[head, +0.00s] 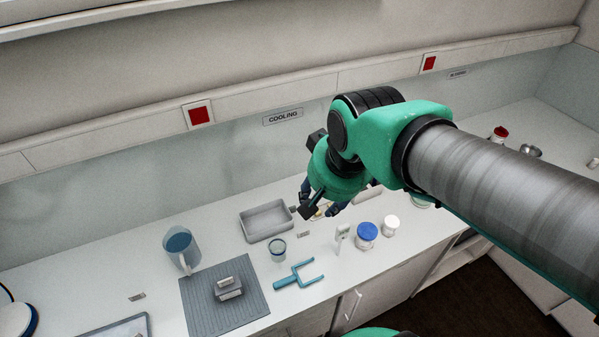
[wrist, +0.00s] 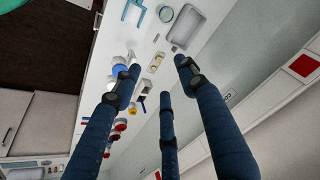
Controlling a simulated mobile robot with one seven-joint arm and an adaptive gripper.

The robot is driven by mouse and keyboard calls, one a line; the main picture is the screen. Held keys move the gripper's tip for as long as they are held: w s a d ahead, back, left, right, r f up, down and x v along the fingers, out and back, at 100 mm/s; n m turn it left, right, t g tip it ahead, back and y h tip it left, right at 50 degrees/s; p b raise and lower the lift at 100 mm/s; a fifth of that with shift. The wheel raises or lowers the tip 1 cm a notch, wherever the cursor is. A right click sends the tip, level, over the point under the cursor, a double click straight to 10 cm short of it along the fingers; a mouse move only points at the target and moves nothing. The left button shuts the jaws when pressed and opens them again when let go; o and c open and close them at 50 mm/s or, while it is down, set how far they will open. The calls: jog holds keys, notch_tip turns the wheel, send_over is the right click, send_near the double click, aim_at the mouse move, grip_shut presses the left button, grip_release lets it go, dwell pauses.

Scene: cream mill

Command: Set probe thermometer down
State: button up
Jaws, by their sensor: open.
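My gripper (head: 318,206) hangs over the counter, in front of the wall sign. In the wrist view its dark blue fingers (wrist: 158,82) are spread wide with nothing between them. I cannot pick out the probe thermometer for certain. A slim white upright item (head: 342,233) stands on the counter just right of my gripper, left of a blue-lidded jar (head: 366,236); it may be the thermometer. A small cream item (wrist: 156,62) lies on the counter between the fingertips in the wrist view. In the head view my gripper mostly hides that spot.
A grey tray (head: 246,233) lies left of my gripper, with a small cup (head: 277,250) and a blue fork-shaped tool (head: 298,275) in front. A blue jug (head: 181,250) and a grey ribbed mat (head: 203,309) are farther left. A white-lidded jar (head: 390,225) stands right.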

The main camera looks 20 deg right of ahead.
jog(key=s+a+r+n+t, duration=0.1)
jog(key=s+a+r+n, duration=0.1)
jog(key=s+r+n, duration=0.1)
jog(key=shift+s+a+r+n, duration=0.3)
jog(key=shift+s, duration=0.4)
jog(key=shift+f, duration=0.1)
notch_tip(320, 180, down, 12)
jog(key=b, duration=1.2)
jog(key=shift+f+b, duration=0.15)
jog(key=shift+b, duration=0.15)
